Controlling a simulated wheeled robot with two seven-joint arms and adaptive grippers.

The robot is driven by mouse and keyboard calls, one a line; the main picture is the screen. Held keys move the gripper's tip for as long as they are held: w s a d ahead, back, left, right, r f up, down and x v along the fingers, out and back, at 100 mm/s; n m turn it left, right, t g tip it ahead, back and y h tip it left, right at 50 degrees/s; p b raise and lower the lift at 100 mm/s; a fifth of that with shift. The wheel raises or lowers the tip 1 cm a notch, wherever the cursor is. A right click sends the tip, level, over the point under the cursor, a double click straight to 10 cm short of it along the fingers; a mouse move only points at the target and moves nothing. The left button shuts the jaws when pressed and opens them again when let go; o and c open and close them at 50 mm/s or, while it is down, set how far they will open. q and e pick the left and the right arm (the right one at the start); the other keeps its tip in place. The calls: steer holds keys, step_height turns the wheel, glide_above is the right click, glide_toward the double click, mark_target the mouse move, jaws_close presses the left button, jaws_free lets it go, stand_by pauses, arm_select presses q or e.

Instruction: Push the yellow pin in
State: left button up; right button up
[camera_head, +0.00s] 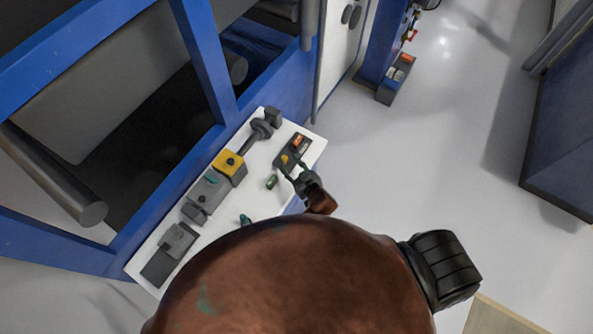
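A small yellow pin (284,159) shows on a dark control box (304,148) at the right end of the white panel. My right gripper (294,168) is just below that box. Its thin greenish fingers look spread apart, with nothing seen between them. One fingertip is close to the yellow pin; whether they touch I cannot tell. My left gripper cannot be made out. My large brown arm link hides the lower middle of the view.
Blue machine frame (208,65) and rollers stand behind. Pale floor (420,150) is open to the right.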

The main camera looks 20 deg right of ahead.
steer(key=v, duration=0.7)
steer(key=shift+s+r, duration=0.15)
